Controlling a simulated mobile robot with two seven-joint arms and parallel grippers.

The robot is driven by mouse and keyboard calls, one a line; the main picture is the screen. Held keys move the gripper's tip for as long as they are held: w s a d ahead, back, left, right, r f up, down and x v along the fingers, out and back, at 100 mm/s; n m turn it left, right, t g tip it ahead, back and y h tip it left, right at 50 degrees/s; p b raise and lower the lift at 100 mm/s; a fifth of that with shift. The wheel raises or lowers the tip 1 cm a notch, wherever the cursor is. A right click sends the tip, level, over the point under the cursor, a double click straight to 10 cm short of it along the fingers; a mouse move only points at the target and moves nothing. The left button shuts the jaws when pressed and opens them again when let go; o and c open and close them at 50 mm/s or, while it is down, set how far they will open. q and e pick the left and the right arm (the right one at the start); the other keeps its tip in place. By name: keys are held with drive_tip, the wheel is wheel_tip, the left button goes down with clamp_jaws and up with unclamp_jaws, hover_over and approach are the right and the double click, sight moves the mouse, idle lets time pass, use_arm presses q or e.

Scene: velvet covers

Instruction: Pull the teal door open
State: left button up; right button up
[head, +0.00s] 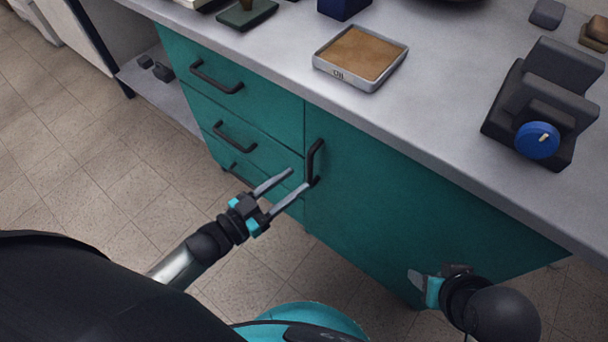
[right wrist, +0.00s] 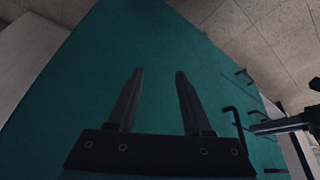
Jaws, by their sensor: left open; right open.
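The teal door (head: 390,190) is the wide panel right of the drawers under the counter, and it looks shut. Its black upright handle (head: 315,160) sits near the door's left edge. My left gripper (head: 299,180) is open, with one fingertip at or close to the lower end of the handle; I cannot tell if they touch. My right gripper (head: 412,282) is in front of the lower right part of the door, away from the handle. In the right wrist view its two fingers (right wrist: 158,75) are apart and empty before the teal surface. The handle also shows there (right wrist: 238,125).
Teal drawers (head: 240,100) with black handles stand left of the door. The grey countertop (head: 440,110) above holds a square tray (head: 325,72) and a dark device with a blue knob (head: 537,140). The tiled floor (head: 80,150) at the left is clear.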

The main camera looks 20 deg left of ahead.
sight(308, 172)
use_arm(q)
drive_tip(key=x, duration=0.2)
drive_tip(key=shift+w+d+f, duration=0.1)
drive_tip(key=shift+w+d, duration=0.05)
drive_tip(key=shift+w, duration=0.1)
drive_tip(key=shift+b+x, duration=0.45)
drive_tip(key=shift+x, duration=0.35)
use_arm(e)
drive_tip(key=shift+w+a+r+t+y, duration=0.1)
drive_tip(key=shift+w+a+t+y, duration=0.2)
drive_tip(key=shift+w+a+t, duration=0.6)
use_arm(q)
clamp_jaws()
